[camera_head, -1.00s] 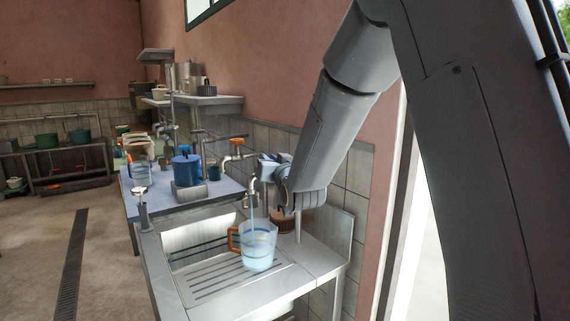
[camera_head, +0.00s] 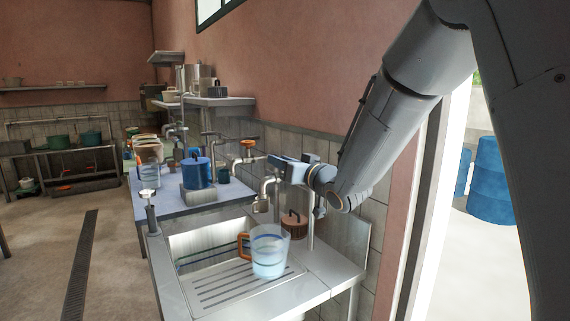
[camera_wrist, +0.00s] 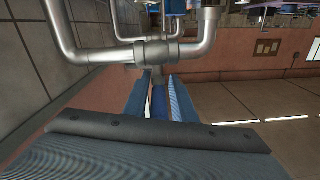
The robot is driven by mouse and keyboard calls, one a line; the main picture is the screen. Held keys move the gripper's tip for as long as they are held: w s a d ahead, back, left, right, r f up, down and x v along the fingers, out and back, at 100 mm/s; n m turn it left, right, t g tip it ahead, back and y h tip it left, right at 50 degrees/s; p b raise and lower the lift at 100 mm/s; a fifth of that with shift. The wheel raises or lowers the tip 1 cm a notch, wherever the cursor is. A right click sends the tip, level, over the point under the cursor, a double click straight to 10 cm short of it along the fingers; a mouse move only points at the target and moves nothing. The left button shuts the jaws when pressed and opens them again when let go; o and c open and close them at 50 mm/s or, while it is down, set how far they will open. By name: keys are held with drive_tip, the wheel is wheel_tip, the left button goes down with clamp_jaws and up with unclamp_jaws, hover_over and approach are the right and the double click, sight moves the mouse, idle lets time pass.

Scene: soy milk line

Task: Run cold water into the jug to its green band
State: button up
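The clear jug (camera_head: 269,258) with an orange handle stands upright on the slatted drainer of the steel sink, under the tap spout (camera_head: 262,203). It holds pale bluish water. Dark rings show around its upper part, but I cannot make out which is green or exactly where the water line stands. No stream falls from the spout. My gripper (camera_head: 287,170) is at the tap, beside the wall. In the wrist view its blue fingers (camera_wrist: 160,98) lie on either side of a dark blue part just below the steel tap pipe (camera_wrist: 153,50); whether they press it is unclear.
An orange-handled tap (camera_head: 248,144) is to the left of my gripper. A brown lidded pot (camera_head: 294,224) stands behind the jug. A blue pot (camera_head: 196,172) and another clear jug (camera_head: 149,175) are on the bluish table. The floor at left is open.

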drive_tip(key=shift+o, duration=0.5)
drive_tip(key=shift+f, duration=0.1)
drive_tip(key=shift+d, duration=0.15)
drive_tip(key=shift+s+d, duration=0.15)
drive_tip(key=shift+s, duration=0.05)
drive_tip(key=b+v, duration=0.1)
drive_tip(key=v, duration=0.6)
drive_tip(key=shift+s, duration=0.15)
